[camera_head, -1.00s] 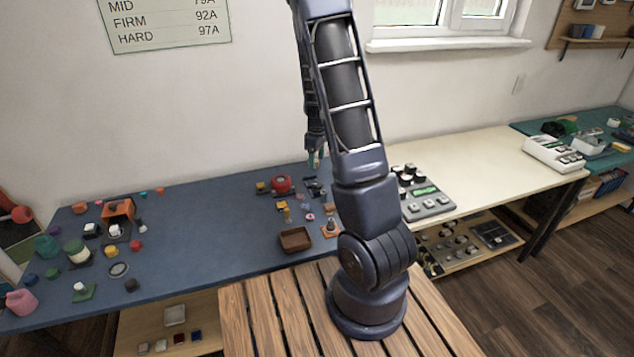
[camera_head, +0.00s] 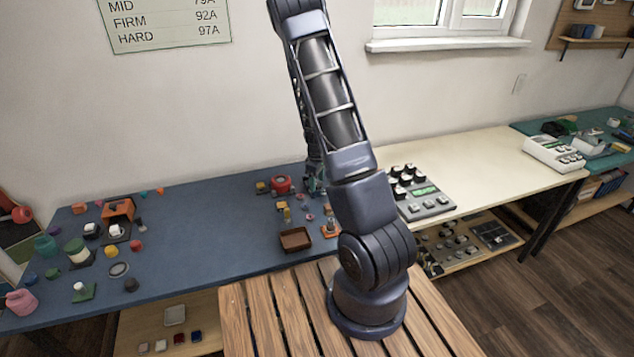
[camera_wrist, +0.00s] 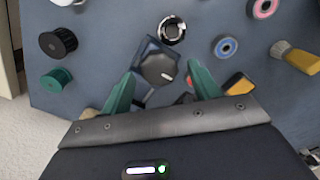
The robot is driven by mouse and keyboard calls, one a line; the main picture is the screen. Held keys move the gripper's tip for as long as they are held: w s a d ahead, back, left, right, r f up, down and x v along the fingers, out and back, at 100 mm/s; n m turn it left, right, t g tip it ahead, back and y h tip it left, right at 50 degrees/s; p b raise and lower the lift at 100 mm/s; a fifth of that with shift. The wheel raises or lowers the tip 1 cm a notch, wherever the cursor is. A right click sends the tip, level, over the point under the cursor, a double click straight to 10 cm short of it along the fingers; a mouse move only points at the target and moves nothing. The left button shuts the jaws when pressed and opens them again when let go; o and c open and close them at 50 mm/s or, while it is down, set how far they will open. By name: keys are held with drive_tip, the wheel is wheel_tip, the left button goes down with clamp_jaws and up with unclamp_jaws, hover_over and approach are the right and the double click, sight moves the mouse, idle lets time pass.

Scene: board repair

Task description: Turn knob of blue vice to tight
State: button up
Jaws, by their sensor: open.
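In the wrist view a dark, faceted knob (camera_wrist: 154,67) with a short white mark sits on a dark blue body (camera_wrist: 149,46), which looks like the blue vice. The mark points to the lower right of the picture. My gripper (camera_wrist: 161,70) is open, with one green finger on each side of the knob. I see gaps between fingers and knob; how far down the fingertips reach is unclear. In the head view my gripper (camera_head: 316,184) is low over the blue bench, and the vice is too small and covered to make out.
Around the vice lie a silver-rimmed ring (camera_wrist: 171,29), a blue ring (camera_wrist: 225,46), a black knob (camera_wrist: 58,43), a green knob (camera_wrist: 57,78) and a wooden-handled brush (camera_wrist: 294,56). A yellow piece (camera_wrist: 239,84) lies close to the right finger. A brown tray (camera_head: 295,239) stands at the bench's front.

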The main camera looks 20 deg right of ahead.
drive_tip(key=shift+f, duration=0.25)
drive_tip(key=c, duration=1)
drive_tip(key=shift+o, duration=0.2)
